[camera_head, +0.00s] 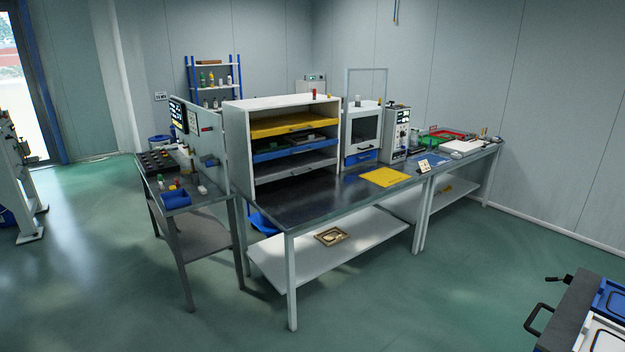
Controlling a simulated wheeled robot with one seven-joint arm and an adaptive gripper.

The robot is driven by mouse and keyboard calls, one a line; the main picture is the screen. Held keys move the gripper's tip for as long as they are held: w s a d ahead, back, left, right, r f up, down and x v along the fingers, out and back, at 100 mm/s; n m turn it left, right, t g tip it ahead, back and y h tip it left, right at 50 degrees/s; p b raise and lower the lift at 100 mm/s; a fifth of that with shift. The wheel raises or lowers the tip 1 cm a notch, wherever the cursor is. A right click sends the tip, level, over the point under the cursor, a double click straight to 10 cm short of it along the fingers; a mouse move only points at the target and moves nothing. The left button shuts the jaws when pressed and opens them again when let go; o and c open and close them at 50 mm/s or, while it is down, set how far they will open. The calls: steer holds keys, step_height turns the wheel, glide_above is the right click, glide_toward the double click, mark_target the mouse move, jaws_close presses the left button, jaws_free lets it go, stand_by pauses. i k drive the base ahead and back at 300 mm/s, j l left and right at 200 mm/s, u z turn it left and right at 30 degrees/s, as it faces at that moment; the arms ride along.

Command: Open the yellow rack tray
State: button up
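The yellow rack tray (285,125) is the top tray in a white open-front rack (235,150) on the dark bench. It has a small dark handle at the middle of its front edge. It looks level and roughly in line with the rack's front. A blue tray (272,154) holding some items is below it, and a grey tray (290,168) is at the bottom. My gripper is not in this view, so its state and distance from the tray cannot be seen.
The dark bench top (300,205) is clear before the rack. A yellow mat (385,177) and white cabinet (361,130) are to the right. A side table (200,197) with a panel stands left. Green floor (400,310) is open in front. A dark cart (570,310) is at lower right.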

mark_target(270, 126)
steer(key=i+l+z, duration=0.25)
steer(key=i, duration=0.55)
steer(key=i+z, duration=0.2)
steer(key=i, duration=0.65)
steer(key=l, duration=0.05)
